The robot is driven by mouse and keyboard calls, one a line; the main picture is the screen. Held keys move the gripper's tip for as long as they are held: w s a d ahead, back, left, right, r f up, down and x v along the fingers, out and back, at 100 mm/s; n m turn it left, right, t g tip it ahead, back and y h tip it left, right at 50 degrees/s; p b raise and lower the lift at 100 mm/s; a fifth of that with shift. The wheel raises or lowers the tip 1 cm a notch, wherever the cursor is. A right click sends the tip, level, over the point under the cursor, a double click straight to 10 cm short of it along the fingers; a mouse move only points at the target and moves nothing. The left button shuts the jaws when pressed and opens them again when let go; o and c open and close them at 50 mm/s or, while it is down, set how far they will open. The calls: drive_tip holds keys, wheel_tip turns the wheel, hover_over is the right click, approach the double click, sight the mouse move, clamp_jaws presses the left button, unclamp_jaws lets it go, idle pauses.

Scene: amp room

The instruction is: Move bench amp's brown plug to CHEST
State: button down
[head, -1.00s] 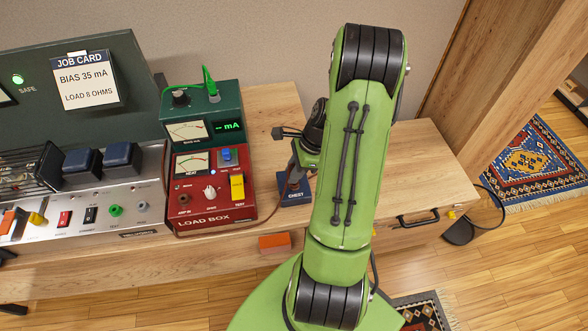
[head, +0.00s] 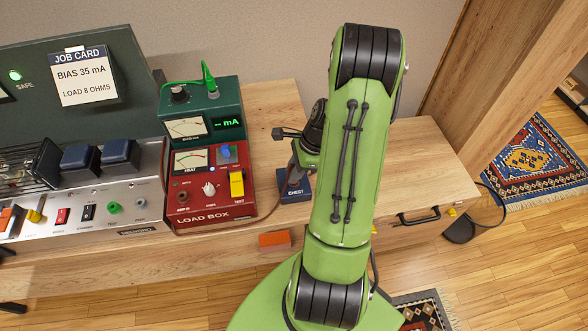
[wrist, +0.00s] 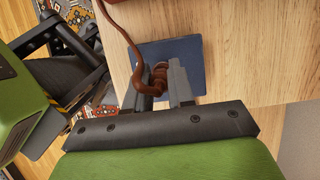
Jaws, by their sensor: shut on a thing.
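The brown plug (wrist: 160,76) is held between the two grey fingers of my gripper (wrist: 161,68), which is shut on it. A brown cable (wrist: 137,50) curls from the plug toward the top of the wrist view. Behind the plug lies the dark blue CHEST block (wrist: 190,52). In the head view the block labelled CHEST (head: 296,188) sits on the bench right of the load box, with my gripper (head: 297,172) just over it. My arm hides most of the gripper there. I cannot tell whether the plug touches the block.
The red load box (head: 205,214) stands left of the CHEST block, with the green mA meter (head: 205,110) behind it. The bench amp (head: 80,200) is further left. An orange block (head: 274,240) shows at the bench's front edge.

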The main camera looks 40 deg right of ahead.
drive_tip(key=c, duration=0.9)
unclamp_jaws()
drive_tip(key=p+v, duration=0.4)
drive_tip(key=v, duration=1.1)
drive_tip(key=shift+s+d+r+p, duration=0.15)
drive_tip(key=shift+d+r+p, duration=0.05)
drive_tip(key=shift+r+p, duration=0.1)
